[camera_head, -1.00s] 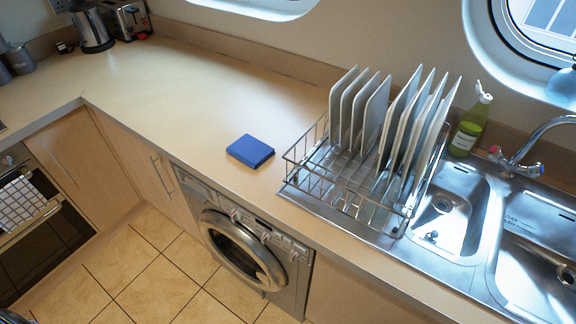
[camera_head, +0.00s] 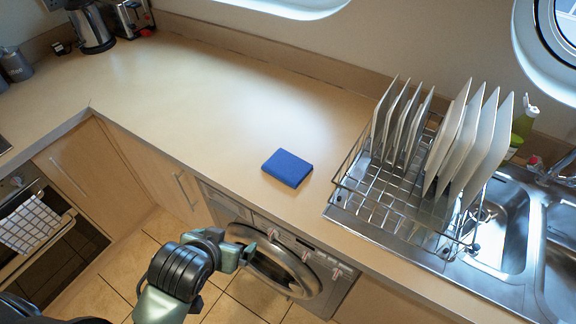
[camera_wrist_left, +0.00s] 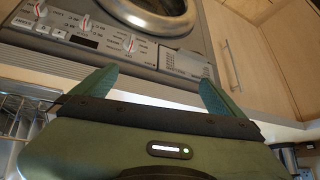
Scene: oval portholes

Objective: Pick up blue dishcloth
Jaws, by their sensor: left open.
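The blue dishcloth (camera_head: 287,168) lies folded flat on the beige counter (camera_head: 215,105), near its front edge and left of the dish rack. My left gripper (camera_head: 246,256) is in front of the washing machine, below the counter edge and apart from the dishcloth. In the left wrist view the left gripper (camera_wrist_left: 155,85) has its two fingers spread with nothing between them. The dishcloth is not in the left wrist view. My right gripper is not in view.
A wire dish rack (camera_head: 352,190) with several upright plates (camera_head: 455,135) stands right of the dishcloth, beside the steel sink (camera_head: 505,230). A kettle (camera_head: 92,28) and toaster (camera_head: 132,18) are at the far left. The counter left of and behind the dishcloth is clear.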

